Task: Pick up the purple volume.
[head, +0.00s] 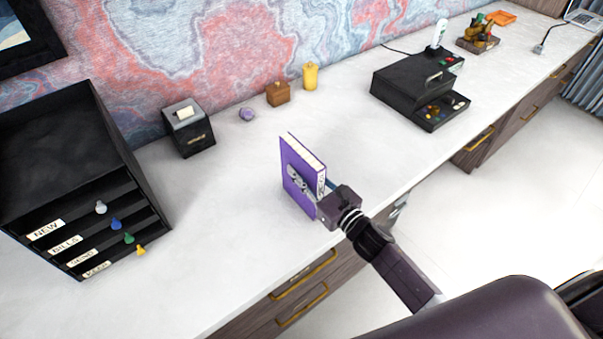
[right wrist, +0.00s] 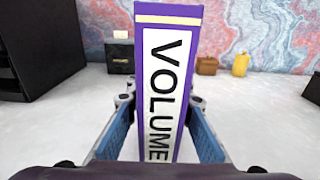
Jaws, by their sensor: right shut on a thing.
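The purple volume (head: 297,174) stands upright near the front edge of the white desk. Its spine, with black letters reading VOLUME on a white label, faces my right gripper and fills the middle of the right wrist view (right wrist: 167,80). My right gripper (head: 322,190) reaches in from the front edge. Its two blue fingers (right wrist: 163,135) lie on either side of the spine and are shut on the volume. I cannot tell whether the volume's bottom touches the desk. My left gripper is not in view.
A black letter sorter (head: 80,170) with labelled slots stands at the left. A black drawer unit (head: 410,82) stands right. Desk around the volume is clear.

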